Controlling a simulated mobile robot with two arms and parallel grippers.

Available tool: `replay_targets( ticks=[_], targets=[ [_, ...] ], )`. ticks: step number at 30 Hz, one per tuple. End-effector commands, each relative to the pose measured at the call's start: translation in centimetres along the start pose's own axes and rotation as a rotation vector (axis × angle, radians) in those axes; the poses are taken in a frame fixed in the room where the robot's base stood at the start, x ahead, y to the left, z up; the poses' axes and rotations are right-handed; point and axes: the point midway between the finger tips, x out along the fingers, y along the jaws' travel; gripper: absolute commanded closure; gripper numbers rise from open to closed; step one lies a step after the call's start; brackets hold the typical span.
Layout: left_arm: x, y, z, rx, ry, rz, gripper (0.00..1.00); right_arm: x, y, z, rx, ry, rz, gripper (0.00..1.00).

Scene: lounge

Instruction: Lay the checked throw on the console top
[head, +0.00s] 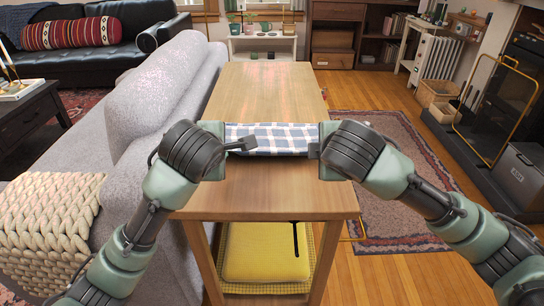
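The checked throw (268,139), blue-grey and white, is folded into a flat bundle at the near half of the wooden console top (262,90). It spans the gap between my two grippers. My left gripper (240,145) is at the throw's left end, with a dark finger showing against its side. My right gripper (314,150) is at its right end, its fingers mostly hidden by the wrist. I cannot tell whether the throw touches the console top or is held just above it, or whether either gripper is closed on it.
A grey sofa (165,100) runs close along the console's left side, with a chunky cream knitted blanket (50,215) on it. A yellow cushion (265,252) lies on the console's lower level. The console top is bare beyond and in front of the throw.

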Motion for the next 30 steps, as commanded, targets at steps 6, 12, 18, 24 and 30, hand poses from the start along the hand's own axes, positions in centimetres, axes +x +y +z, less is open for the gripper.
replay_targets(
  ticks=[6,12,18,24,30],
  targets=[
    [0.25,-0.39,-0.01,-0.001,0.000,0.032,1.00,0.26,-0.43,0.00,-0.001,0.000,0.032,1.00],
    [0.25,-0.37,0.00,0.000,0.000,0.031,0.90,0.25,-0.39,0.02,-0.001,-0.001,0.031,0.90],
    [0.27,-0.40,0.00,0.000,0.000,0.030,0.60,0.26,-0.40,0.02,-0.001,-0.001,0.030,0.60],
    [0.29,-0.46,0.00,0.000,0.000,0.028,0.60,0.29,-0.46,0.02,-0.001,-0.001,0.028,0.60],
    [-0.61,0.30,0.11,-0.001,-0.002,0.031,0.60,-0.63,0.36,-0.03,0.000,0.000,0.032,0.60]
  ],
)
